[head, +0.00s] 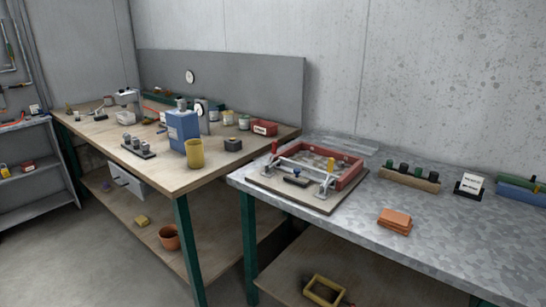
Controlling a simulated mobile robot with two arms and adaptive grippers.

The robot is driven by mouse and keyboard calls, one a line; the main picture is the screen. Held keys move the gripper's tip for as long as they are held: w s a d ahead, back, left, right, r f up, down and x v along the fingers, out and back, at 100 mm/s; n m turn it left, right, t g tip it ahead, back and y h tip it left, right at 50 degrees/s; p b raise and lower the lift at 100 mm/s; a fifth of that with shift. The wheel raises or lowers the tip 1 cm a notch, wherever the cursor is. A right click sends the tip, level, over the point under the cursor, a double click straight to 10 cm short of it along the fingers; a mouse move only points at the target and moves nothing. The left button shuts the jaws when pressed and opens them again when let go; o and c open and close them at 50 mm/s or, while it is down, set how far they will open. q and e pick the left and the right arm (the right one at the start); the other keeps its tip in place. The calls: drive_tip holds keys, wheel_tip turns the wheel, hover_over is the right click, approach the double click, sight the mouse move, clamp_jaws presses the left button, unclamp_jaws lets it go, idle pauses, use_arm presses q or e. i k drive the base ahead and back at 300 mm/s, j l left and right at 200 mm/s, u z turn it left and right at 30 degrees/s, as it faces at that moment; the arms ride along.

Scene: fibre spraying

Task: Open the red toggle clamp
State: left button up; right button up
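The red toggle clamp (272,160) stands at the left front corner of a fixture on the metal-topped table. Its small red handle (274,147) points up. A similar clamp with a yellow handle (331,165) stands at the right front corner. The fixture has a red frame (352,174) on a brown base board (318,205), with a pale bar (303,168) running between the clamps. How firmly either clamp presses is too small to tell. Neither of my grippers shows in the head view.
A wooden bench (180,178) on the left holds a blue machine (183,128), a yellow cup (194,153) and small parts. Orange blocks (395,220) and a rack of dark-capped bottles (409,179) sit right of the fixture. The metal tabletop (450,250) is clear at front right.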

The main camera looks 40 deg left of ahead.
sight(274, 144)
drive_tip(key=i+l+u, duration=0.35)
drive_tip(key=i, duration=0.25)
drive_tip(key=i+l+u, duration=0.4)
drive_tip(key=i+l, duration=0.15)
drive_tip(key=l, duration=0.15)
